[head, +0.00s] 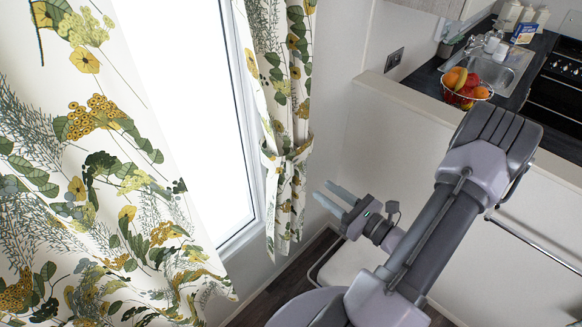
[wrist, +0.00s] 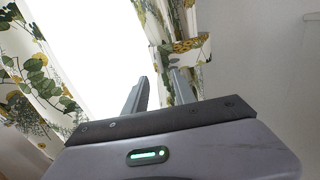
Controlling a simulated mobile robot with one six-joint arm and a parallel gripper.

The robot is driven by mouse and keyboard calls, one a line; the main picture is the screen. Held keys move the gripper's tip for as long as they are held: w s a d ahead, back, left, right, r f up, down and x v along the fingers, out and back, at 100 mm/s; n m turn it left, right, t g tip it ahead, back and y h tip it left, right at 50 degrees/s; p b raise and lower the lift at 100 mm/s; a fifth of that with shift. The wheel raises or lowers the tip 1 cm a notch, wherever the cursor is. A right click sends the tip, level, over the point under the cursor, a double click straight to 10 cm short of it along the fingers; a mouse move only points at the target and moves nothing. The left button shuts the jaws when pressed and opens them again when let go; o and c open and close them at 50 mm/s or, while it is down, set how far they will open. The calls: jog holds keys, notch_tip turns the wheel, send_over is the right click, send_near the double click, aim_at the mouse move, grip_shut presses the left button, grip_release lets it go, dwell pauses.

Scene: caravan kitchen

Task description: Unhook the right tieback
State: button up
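The right curtain (head: 287,70), floral on cream, hangs gathered at the right edge of the window. The right tieback (head: 287,153), a band of the same cloth, wraps around it at about mid-height. In the wrist view the tieback (wrist: 182,47) crosses the curtain just beyond the fingertips. My gripper (head: 323,191) is open and empty, to the right of and a little below the tieback in the head view. Its two fingers (wrist: 161,76) point toward the curtain with a gap between them. I cannot make out the hook or any loop end.
The left curtain (head: 90,180) hangs loose and wide beside the bright window (head: 195,90). A plain wall (head: 335,60) lies right of the right curtain. A counter with a fruit bowl (head: 467,90) and sink (head: 495,70) stands behind a low partition (head: 420,135).

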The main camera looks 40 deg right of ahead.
aim_at(293, 170)
jog(key=w, duration=0.8)
jog(key=w+a, duration=0.1)
jog(key=w, duration=0.2)
jog(key=shift+w, duration=0.4)
grip_shut()
dwell(0.6)
